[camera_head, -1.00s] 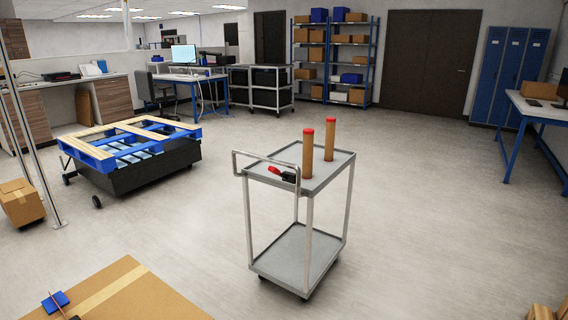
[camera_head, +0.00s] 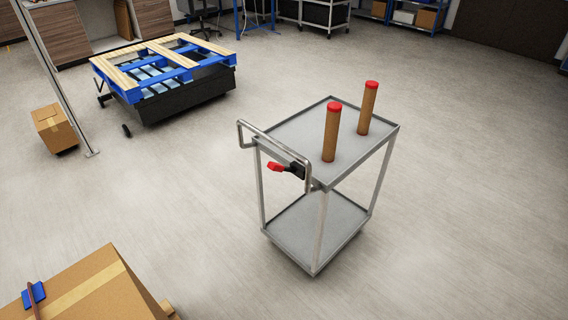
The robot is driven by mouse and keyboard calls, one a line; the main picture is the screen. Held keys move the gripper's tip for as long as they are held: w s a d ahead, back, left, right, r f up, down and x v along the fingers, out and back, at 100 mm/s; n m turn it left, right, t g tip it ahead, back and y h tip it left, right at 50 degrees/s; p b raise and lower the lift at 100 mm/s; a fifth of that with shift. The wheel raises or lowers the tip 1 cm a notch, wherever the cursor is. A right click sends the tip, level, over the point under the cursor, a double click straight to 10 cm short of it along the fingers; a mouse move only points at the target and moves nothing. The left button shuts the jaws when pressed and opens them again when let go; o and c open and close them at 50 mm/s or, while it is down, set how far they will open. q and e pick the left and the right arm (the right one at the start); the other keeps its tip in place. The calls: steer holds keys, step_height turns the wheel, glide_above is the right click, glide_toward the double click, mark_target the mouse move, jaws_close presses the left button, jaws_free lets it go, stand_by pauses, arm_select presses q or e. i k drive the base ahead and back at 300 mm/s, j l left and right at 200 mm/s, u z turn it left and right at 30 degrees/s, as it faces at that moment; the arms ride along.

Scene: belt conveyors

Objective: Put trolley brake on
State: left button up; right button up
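A grey two-shelf trolley (camera_head: 317,220) stands on the open floor in the middle of the head view. Its bent metal push handle (camera_head: 262,136) is on the left side. A brake lever with a red grip (camera_head: 275,167) and a black base (camera_head: 296,170) sits at the handle end of the top shelf. The red grip points left, past the handle. I cannot tell its brake position from this alone. Two brown cylinders with red caps (camera_head: 331,132) (camera_head: 367,107) stand upright on the top shelf. Neither of my grippers is in view.
A cardboard box (camera_head: 95,290) with a blue item (camera_head: 34,294) on it is at the bottom left. A blue and wooden pallet (camera_head: 165,68) on a dark base stands at upper left. A small carton (camera_head: 54,128) is beside a post. The floor around the trolley is clear.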

mark_target(275, 166)
steer(key=i+l+u, duration=0.2)
steer(key=l, duration=0.85)
steer(key=i+l+u, duration=0.15)
steer(key=l, duration=0.95)
steer(key=l+u, duration=0.2)
steer(key=l, duration=0.85)
steer(key=i+l, duration=0.05)
